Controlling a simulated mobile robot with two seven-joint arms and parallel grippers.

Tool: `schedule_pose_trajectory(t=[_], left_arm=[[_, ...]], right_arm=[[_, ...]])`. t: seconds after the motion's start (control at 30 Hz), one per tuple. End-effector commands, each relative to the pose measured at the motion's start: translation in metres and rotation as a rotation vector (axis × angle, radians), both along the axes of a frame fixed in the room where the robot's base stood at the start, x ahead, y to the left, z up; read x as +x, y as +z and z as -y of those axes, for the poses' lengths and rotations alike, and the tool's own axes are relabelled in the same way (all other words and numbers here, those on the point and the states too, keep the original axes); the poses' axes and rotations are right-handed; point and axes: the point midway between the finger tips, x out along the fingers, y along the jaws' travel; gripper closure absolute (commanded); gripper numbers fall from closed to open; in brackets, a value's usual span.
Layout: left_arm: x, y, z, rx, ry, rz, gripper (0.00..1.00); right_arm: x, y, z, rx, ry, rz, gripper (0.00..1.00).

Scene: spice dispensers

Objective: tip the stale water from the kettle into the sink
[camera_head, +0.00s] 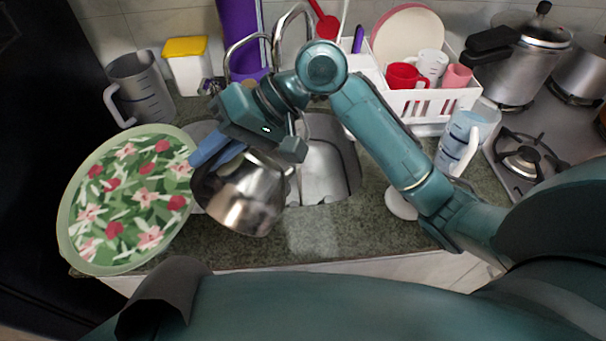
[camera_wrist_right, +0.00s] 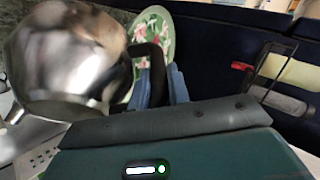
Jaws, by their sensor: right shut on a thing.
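The shiny metal kettle (camera_head: 243,205) hangs in front of the sink's left part, its body partly covered by my right gripper. It looks tilted, with the spout side toward the right, near the sink basin (camera_head: 325,172). My right gripper (camera_head: 208,150) is shut on the kettle's black handle, which shows in the wrist view (camera_wrist_right: 152,55) beside the blue fingers (camera_wrist_right: 165,88). The kettle also fills the left of the wrist view (camera_wrist_right: 65,60). No water stream is visible. The inside of the kettle is hidden. My left gripper is not in view.
A green floral plate (camera_head: 125,205) stands close left of the kettle. A grey measuring jug (camera_head: 140,90) and yellow-lidded container (camera_head: 187,65) stand behind it. The faucet (camera_head: 285,25) rises behind my arm. A white dish rack (camera_head: 425,103), a clear jug (camera_head: 460,140) and the stove (camera_head: 540,125) lie right.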

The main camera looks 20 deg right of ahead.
Motion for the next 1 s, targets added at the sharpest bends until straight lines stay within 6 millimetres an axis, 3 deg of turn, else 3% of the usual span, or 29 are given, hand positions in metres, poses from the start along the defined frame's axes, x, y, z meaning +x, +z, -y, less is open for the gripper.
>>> schedule_pose_trajectory(t=[1.0], left_arm=[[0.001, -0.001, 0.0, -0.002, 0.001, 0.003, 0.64]], right_arm=[[0.008, 0.005, 0.016, 0.093, 0.0, -0.038, 1.0]])
